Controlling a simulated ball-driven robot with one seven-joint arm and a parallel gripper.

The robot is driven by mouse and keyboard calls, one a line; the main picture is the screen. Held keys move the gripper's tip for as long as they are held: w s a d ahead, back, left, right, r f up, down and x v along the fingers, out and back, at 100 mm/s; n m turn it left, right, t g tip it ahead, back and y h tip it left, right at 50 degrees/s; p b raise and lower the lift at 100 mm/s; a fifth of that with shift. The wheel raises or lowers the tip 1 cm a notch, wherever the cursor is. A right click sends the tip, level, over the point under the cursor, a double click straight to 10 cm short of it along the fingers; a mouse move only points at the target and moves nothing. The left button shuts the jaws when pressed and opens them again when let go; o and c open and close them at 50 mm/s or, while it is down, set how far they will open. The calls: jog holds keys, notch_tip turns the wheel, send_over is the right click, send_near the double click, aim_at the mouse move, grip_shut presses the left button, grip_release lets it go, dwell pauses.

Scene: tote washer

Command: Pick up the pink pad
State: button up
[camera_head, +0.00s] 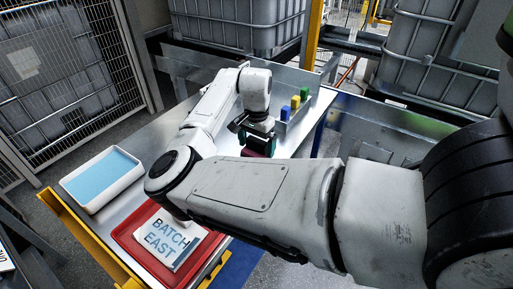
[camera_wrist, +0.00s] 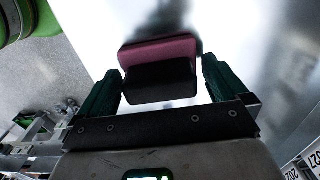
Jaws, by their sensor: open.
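The pink pad (camera_wrist: 157,53) is a block with a pink upper layer and a black lower part. In the wrist view it lies between the two green fingers of my gripper (camera_wrist: 160,88), on a bright metal surface. The fingers stand open on either side of it, and a narrow gap shows at the left. Whether the right finger touches it I cannot tell. In the head view only a dark pink bit shows beside my gripper (camera_head: 258,145), which is low over the metal table (camera_head: 150,138); my arm hides part of this area.
A white tray with blue contents (camera_head: 104,178) stands at the table's left. A red tray (camera_head: 140,238) holds a sign reading "BATCH EAST" (camera_head: 172,240). Blue, yellow and green blocks (camera_head: 295,106) stand near the right edge. Caged tanks (camera_head: 235,22) stand behind the table.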

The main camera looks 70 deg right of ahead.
jog(key=shift+f, duration=0.5)
jog(key=c, duration=0.8)
jog(key=shift+r, duration=0.15)
jog(key=shift+r, duration=0.2)
notch_tip(320, 180, up, 2)
jog(key=shift+r, duration=0.1)
jog(key=s+a+r, duration=0.1)
jog(key=s+r, duration=0.2)
jog(key=s, duration=0.1)
jog(key=s+a+r, duration=0.1)
jog(key=s+r, duration=0.2)
jog(key=s, duration=0.2)
jog(key=s+a+r, duration=0.1)
jog(key=s+r, duration=0.3)
jog(key=shift+s+a+r, duration=0.1)
jog(key=shift+s+a, duration=0.05)
jog(key=shift+s, duration=0.2)
